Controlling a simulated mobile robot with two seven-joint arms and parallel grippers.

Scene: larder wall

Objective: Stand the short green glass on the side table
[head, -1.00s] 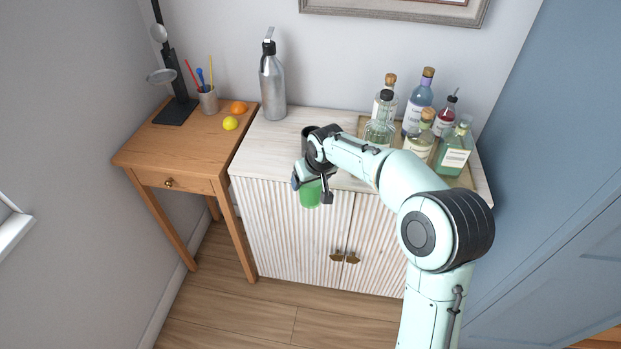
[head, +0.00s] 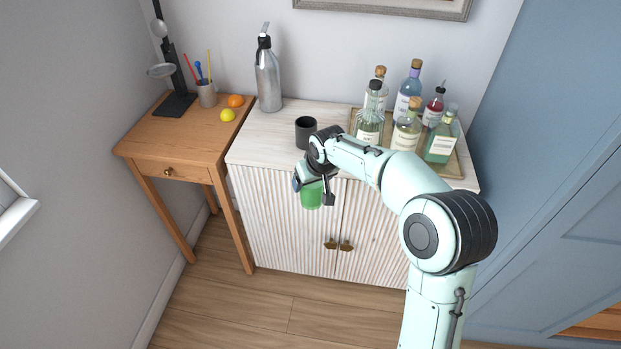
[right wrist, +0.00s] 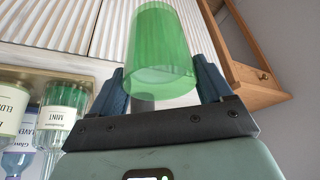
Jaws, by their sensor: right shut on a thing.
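The short green glass (head: 311,196) is held in my right gripper (head: 311,190), in front of the white cabinet and below its top edge in the head view. In the right wrist view the green glass (right wrist: 160,50) sits between the two dark fingers of the right gripper (right wrist: 160,82), which are shut on it. The wooden side table (head: 165,150) stands to the left of the cabinet, apart from the glass. My left gripper is in neither view.
On the side table are a black stand (head: 177,104), a pen cup (head: 207,96), a lemon (head: 227,115) and an orange (head: 235,101); its front is bare. The white cabinet (head: 260,140) bears a siphon (head: 268,80), a dark cup (head: 305,131) and a tray (head: 456,168) with several bottles.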

